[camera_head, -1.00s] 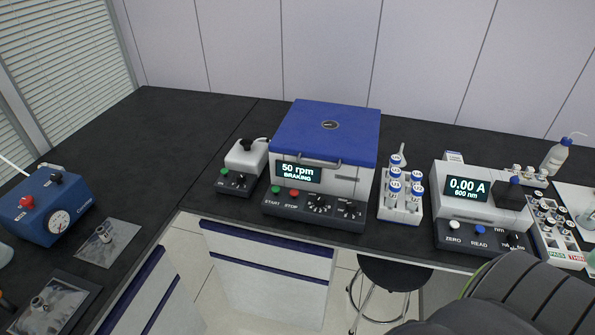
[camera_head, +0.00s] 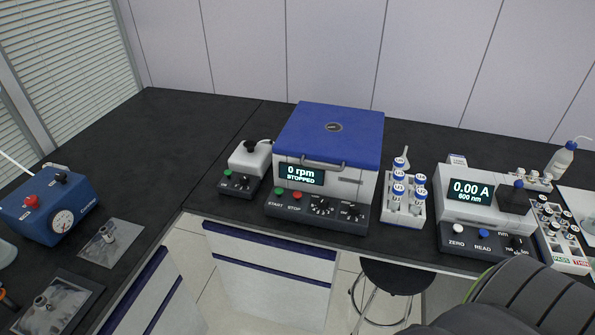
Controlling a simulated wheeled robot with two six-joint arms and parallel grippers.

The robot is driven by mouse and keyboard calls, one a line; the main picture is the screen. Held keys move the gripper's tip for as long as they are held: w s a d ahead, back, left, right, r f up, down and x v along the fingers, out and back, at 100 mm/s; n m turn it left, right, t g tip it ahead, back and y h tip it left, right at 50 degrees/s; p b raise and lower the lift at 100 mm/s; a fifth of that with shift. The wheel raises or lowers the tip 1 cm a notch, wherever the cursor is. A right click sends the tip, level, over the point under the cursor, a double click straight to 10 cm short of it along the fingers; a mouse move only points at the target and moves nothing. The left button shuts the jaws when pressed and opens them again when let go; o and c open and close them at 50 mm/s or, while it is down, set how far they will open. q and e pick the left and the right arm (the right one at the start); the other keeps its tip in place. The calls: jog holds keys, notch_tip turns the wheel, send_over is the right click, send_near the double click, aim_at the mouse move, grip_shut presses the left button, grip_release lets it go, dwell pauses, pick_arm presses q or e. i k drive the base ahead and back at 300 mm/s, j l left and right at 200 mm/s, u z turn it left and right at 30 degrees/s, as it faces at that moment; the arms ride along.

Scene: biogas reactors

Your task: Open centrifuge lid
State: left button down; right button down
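The centrifuge (camera_head: 318,195) stands on the dark bench in the middle of the view. Its blue lid (camera_head: 331,131) is shut, with a grey handle (camera_head: 323,163) at the front edge. The display (camera_head: 300,175) reads 0 rpm STOPPED. Below it are a green START button, a red STOP button and two black knobs. Neither of my grippers shows; only a dark grey, rounded part that seems to be my arm is at the lower right.
A small mixer (camera_head: 245,167) stands close at the centrifuge's left, and a white rack (camera_head: 403,207) of blue-capped tubes at its right. A photometer (camera_head: 485,214) is farther right. A blue pump box (camera_head: 48,207) is at left. A stool (camera_head: 397,277) is under the bench edge.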

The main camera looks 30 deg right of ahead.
aim_at(345, 136)
jog(key=z, duration=0.4)
jog(key=k+z, duration=0.15)
jog(key=z, duration=0.2)
jog(key=l+z, duration=0.1)
jog(key=z, duration=0.3)
jog(key=k, duration=0.05)
